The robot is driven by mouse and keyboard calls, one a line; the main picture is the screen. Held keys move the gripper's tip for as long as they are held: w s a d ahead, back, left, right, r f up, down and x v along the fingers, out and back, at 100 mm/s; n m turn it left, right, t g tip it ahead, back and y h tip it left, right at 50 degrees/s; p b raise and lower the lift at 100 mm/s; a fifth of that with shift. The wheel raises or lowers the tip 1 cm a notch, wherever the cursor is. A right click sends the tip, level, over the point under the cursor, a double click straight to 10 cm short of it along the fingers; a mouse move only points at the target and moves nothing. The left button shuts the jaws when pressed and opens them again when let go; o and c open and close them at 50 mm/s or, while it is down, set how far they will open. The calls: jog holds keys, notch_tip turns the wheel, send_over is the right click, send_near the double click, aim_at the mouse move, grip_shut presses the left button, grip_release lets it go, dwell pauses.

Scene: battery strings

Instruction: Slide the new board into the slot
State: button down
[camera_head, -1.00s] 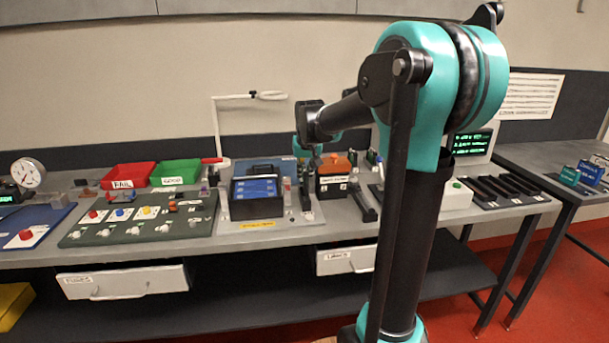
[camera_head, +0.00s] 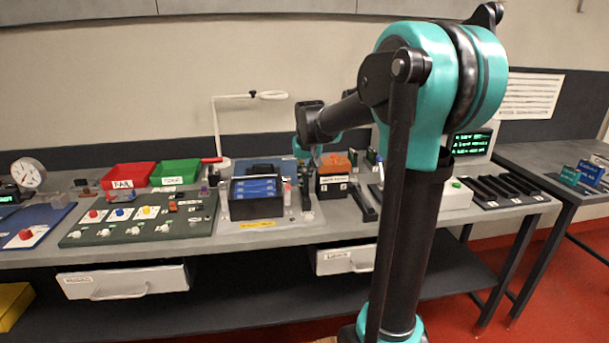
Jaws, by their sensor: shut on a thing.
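My gripper (camera_head: 305,168) hangs small and dark below my wrist, over the middle of the bench. It is shut on a thin dark upright piece (camera_head: 305,190), which looks like the board; its details are too small to read. Just left of it stands a black open box (camera_head: 257,208) with blue slabs (camera_head: 257,187) inside and a yellow label at its front. I cannot make out the slot, or whether the board touches anything.
An orange-topped black unit (camera_head: 334,180) stands close right of my gripper. A green control panel (camera_head: 140,220), a red bin (camera_head: 127,176) and a green bin (camera_head: 176,172) are left. A black slotted rack (camera_head: 505,190) is right. Small boards (camera_head: 570,175) stand on the side table.

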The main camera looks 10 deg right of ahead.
jog(key=shift+f, duration=2.2)
jog(key=c, duration=1.5)
grip_release()
jog(key=v, duration=1.2)
jog(key=s+d+f, duration=0.1)
jog(key=s+f, duration=0.2)
jog(key=f, duration=0.1)
jog(key=s+f, duration=0.4)
jog(key=s+d+f, duration=0.1)
jog(key=s+f, duration=0.3)
jog(key=shift+s+d+f, duration=0.15)
jog(key=shift+d+f, duration=0.15)
jog(key=s+f, duration=0.4)
jog(key=s+d+f, duration=0.1)
jog(key=s+f, duration=0.2)
jog(key=s, duration=0.2)
jog(key=s+f, duration=0.4)
jog(key=s, duration=0.1)
jog(key=shift+s+d+f, duration=0.1)
jog(key=shift+d+f, duration=0.15)
jog(key=shift+f, duration=0.1)
